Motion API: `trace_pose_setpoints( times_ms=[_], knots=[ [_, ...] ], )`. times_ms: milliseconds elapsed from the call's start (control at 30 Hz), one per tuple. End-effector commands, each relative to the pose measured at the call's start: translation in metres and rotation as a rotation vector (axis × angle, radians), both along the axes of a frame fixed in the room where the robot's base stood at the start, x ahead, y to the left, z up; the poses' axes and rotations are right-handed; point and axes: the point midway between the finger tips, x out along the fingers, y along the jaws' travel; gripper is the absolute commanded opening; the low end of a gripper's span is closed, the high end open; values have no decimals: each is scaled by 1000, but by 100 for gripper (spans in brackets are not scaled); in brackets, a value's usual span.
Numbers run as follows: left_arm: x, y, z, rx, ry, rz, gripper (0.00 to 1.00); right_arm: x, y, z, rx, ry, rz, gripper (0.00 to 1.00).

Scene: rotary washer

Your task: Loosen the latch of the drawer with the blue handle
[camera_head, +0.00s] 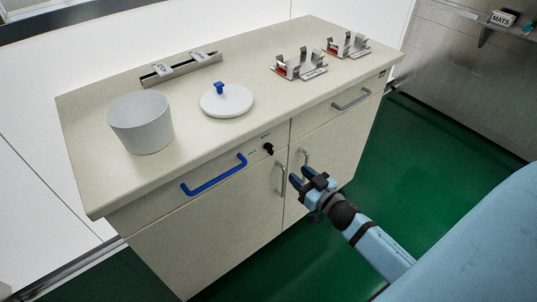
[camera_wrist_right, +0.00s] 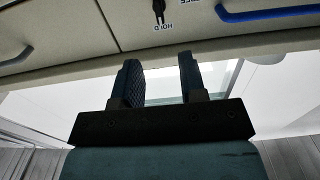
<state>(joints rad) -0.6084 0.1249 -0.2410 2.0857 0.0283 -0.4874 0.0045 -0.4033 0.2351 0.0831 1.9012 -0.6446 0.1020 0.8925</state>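The drawer with the blue handle (camera_head: 214,175) is closed, at the front left of the cabinet in the head view. Its black latch (camera_head: 268,149) is a small knob on the drawer front, right of the handle. In the right wrist view the latch (camera_wrist_right: 158,11) is at the top edge, partly cut off, beside a "HOLD" label; the blue handle (camera_wrist_right: 270,13) is to its right. My right gripper (camera_head: 301,175) is in front of the cabinet, below and right of the latch, apart from it. Its two fingers (camera_wrist_right: 158,80) are open with nothing between them. My left gripper is not in view.
On the cabinet top (camera_head: 190,130) stand a grey bin (camera_head: 140,123), a white lid with a blue knob (camera_head: 227,101), a metal rail (camera_head: 181,69) and two metal holders (camera_head: 299,65). Grey door handles (camera_head: 281,179) stick out near my right gripper. Green floor (camera_head: 365,155) is clear at right.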

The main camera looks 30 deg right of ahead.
Motion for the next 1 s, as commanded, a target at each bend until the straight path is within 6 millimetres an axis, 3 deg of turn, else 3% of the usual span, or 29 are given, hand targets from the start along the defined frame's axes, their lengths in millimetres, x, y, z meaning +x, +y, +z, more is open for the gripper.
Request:
trace_pose_setpoints(
  times_ms=[400, 600, 800, 1000],
  knots=[
    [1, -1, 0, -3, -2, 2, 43, 83, 7, 1, -3, -2, 0, 38],
    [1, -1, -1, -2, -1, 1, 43, 115, 9, 0, -1, 0, 0, 38],
    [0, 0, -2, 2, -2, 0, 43, 129, 10, 0, -1, 1, 0, 38],
    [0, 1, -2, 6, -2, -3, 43, 130, 11, 0, -1, 2, 0, 38]
  ],
)
